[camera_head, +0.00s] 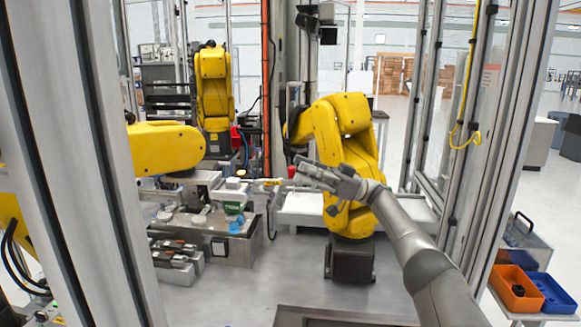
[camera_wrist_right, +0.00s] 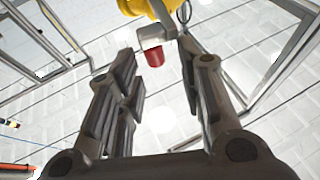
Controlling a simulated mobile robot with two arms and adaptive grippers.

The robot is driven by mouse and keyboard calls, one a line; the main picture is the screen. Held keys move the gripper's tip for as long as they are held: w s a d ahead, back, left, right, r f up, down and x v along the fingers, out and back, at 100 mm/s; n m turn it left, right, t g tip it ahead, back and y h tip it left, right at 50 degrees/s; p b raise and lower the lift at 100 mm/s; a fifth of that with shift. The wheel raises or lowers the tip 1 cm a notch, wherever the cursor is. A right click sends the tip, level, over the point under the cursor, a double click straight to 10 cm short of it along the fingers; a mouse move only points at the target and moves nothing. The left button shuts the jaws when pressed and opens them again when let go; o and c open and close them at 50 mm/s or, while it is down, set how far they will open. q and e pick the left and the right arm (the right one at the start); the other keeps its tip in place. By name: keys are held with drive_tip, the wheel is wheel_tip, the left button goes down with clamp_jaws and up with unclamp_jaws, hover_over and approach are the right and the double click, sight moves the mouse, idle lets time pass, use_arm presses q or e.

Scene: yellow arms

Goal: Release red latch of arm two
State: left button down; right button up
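The red latch (camera_wrist_right: 154,57) shows in the right wrist view as a small red cylinder on a pale grey fitting (camera_wrist_right: 157,33) below a yellow robot arm (camera_wrist_right: 137,6). In the head view it is a small red spot (camera_head: 291,171) at the tip of my right gripper (camera_head: 312,172), beside the yellow arm (camera_head: 346,130) at centre right. My right gripper (camera_wrist_right: 165,88) is open and empty. In the wrist view the latch appears in the gap between the fingers, toward their tips; whether they touch it I cannot tell. My left gripper is not in view.
A metal fixture bench (camera_head: 220,245) with small parts stands left of centre. Other yellow arms (camera_head: 213,85) stand at back left and left (camera_head: 165,147). Metal cell posts (camera_head: 75,150) frame both sides. Orange (camera_head: 515,290) and blue (camera_head: 553,293) bins sit at lower right.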

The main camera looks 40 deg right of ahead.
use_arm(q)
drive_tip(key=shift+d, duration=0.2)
use_arm(e)
drive_tip(key=v, duration=0.4)
drive_tip(key=shift+w+d, duration=0.1)
drive_tip(key=shift+d, duration=0.05)
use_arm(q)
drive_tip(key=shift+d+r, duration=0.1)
use_arm(e)
drive_tip(key=shift+d+f, duration=0.1)
drive_tip(key=shift+d, duration=0.05)
